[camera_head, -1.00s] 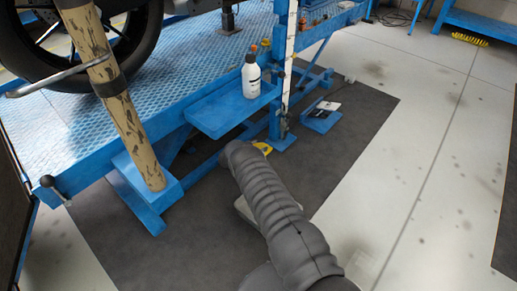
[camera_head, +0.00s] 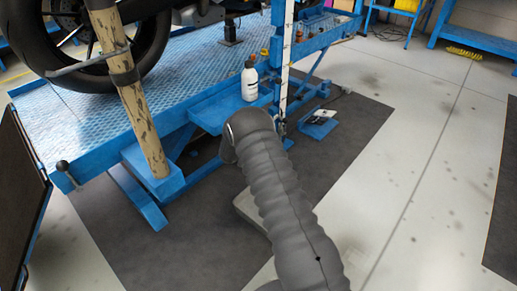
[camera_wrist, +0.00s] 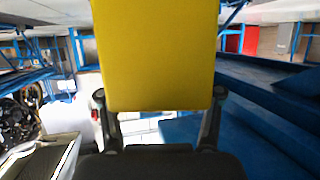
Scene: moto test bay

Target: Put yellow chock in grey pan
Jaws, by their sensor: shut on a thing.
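The yellow chock (camera_wrist: 155,55) fills the upper middle of the wrist view, a broad flat yellow face close to the camera. My gripper (camera_wrist: 159,98) is shut on it, with one finger at each side of its lower end. In the head view my grey arm hides both the gripper and the chock. I cannot make out the grey pan for certain. A pale grey flat thing shows partly behind my arm in the head view, and I cannot tell what it is.
A blue motorcycle lift (camera_head: 85,125) with a wheel on it stands at left. A white bottle (camera_head: 249,80) stands on its blue side shelf (camera_head: 208,113). A small blue tray (camera_head: 318,128) lies on the dark mat (camera_head: 345,165).

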